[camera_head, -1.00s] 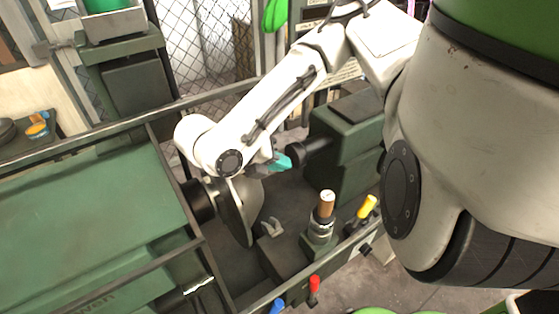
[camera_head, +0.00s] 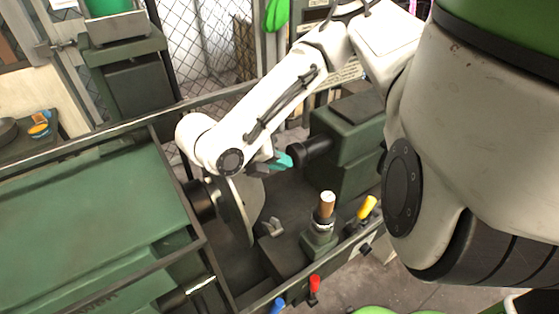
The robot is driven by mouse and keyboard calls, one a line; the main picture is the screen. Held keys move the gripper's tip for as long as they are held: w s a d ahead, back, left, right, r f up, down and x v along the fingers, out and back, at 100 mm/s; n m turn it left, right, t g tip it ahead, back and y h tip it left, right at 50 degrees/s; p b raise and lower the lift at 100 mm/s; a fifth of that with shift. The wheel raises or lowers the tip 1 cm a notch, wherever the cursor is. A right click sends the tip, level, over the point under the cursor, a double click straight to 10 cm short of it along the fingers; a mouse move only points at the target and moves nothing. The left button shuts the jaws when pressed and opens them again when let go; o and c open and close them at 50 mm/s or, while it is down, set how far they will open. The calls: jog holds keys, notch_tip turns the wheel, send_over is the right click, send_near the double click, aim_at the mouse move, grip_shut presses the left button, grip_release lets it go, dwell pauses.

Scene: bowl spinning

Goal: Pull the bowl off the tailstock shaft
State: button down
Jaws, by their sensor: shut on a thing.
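The bowl (camera_head: 248,205) appears as a grey, dished metal round standing on edge, left of the picture's middle. Its left side faces a black round shaft end (camera_head: 200,201) on the green machine. My gripper (camera_head: 281,161), with a teal part showing at its tip, is at the bowl's upper right. It is shut, but the contact with the bowl is mostly hidden by my white arm. The black tailstock shaft (camera_head: 312,152) sticks out leftward from the green tailstock (camera_head: 345,135). Its free end is close to the teal tip; I cannot tell whether they touch.
A post with a wooden-topped handle (camera_head: 325,212) stands in front of the tailstock. A green housing (camera_head: 95,220) fills the left. A dark frame bar crosses behind my arm.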

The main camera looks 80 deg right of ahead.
jog(key=shift+r+p, duration=0.7)
jog(key=shift+r, duration=0.1)
jog(key=shift+r+p, duration=1.25)
jog(key=shift+p, duration=0.1)
jog(key=shift+r+p, duration=0.4)
jog(key=shift+r, duration=2.3)
